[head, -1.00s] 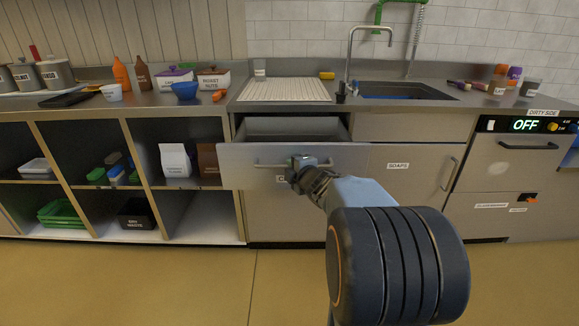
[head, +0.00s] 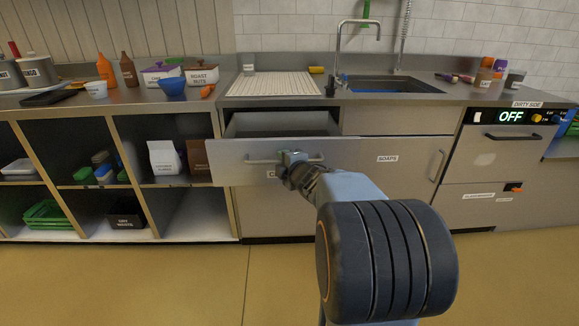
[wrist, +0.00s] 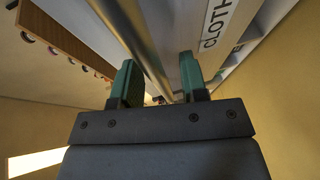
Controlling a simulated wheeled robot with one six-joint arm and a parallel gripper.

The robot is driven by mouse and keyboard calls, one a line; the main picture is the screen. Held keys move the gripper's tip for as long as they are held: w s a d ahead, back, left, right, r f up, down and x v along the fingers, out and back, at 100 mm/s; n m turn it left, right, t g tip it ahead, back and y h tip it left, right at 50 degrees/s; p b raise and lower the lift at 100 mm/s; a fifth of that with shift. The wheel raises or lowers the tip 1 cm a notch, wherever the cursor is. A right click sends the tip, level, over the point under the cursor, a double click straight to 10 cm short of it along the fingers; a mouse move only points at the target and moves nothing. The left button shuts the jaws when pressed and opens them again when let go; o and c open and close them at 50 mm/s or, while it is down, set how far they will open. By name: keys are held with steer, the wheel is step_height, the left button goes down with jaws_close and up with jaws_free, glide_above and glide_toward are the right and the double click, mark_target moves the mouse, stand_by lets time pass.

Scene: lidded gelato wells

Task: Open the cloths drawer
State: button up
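The cloths drawer (head: 225,163) is pulled out under the counter left of the sink, and the dark gap of its inside shows above its front. Its bar handle (head: 256,160) runs across the front; the bar also shows in the wrist view (wrist: 134,38). The drawer's label (wrist: 217,22) is partly in view there. My gripper (head: 290,158) is at the handle's middle. The exact contact is partly hidden.
Open shelves (head: 75,185) with bins and bags stand left of the drawer. A soaps cabinet door (head: 402,165) is to the right, then a dishwasher (head: 497,160) showing OFF. The floor (head: 150,280) in front is clear.

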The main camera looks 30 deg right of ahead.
steer(key=p+v, duration=0.4)
steer(key=v, duration=0.9)
steer(key=shift+s, duration=0.25)
steer(key=shift+r, duration=0.1)
